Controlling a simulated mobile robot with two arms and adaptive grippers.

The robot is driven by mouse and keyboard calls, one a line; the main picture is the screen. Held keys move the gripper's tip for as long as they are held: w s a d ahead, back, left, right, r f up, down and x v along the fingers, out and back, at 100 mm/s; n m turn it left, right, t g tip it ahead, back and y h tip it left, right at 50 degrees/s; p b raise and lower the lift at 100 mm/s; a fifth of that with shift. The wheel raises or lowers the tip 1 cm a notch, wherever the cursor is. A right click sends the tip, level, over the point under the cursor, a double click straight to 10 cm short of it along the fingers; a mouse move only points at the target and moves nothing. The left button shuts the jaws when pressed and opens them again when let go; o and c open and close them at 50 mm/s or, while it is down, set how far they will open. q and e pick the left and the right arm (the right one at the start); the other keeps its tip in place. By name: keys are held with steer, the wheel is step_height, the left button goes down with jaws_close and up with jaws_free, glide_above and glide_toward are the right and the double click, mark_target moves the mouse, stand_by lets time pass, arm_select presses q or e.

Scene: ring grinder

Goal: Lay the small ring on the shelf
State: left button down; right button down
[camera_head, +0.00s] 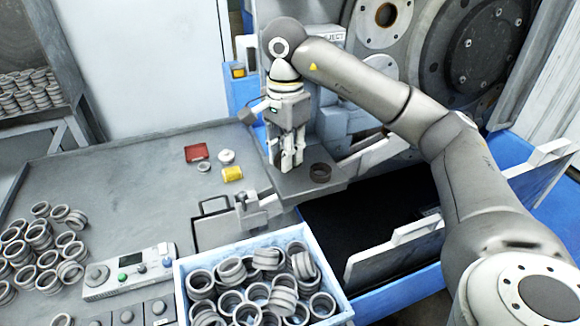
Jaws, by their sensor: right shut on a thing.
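My right gripper (288,162) points straight down over the left part of a small grey shelf (297,183) in front of the machine. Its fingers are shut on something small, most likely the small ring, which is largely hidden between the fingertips. The fingertips are at or just above the shelf surface; I cannot tell whether the held piece touches it. My left gripper is not in view.
A blue crate (345,308) full of grey rings stands in front. Loose rings (40,237) cover the table's left side, near a control panel (130,272). A red tray (196,152) and yellow cylinder (232,174) lie left of the shelf. A dark open bin lies right.

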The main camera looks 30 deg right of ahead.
steer(key=f, duration=0.1)
steer(key=w+d+f, duration=0.1)
steer(key=w+d+f+p, duration=0.1)
steer(key=shift+f, duration=0.1)
step_height(320, 180, down, 4)
steer(key=shift+w+d+r+p, duration=0.15)
steer(key=shift+r+p, duration=0.05)
steer(key=shift+p, duration=0.7)
steer(key=shift+f, duration=0.25)
steer(key=c, duration=1.3)
jaws_free()
steer(key=shift+r, duration=0.1)
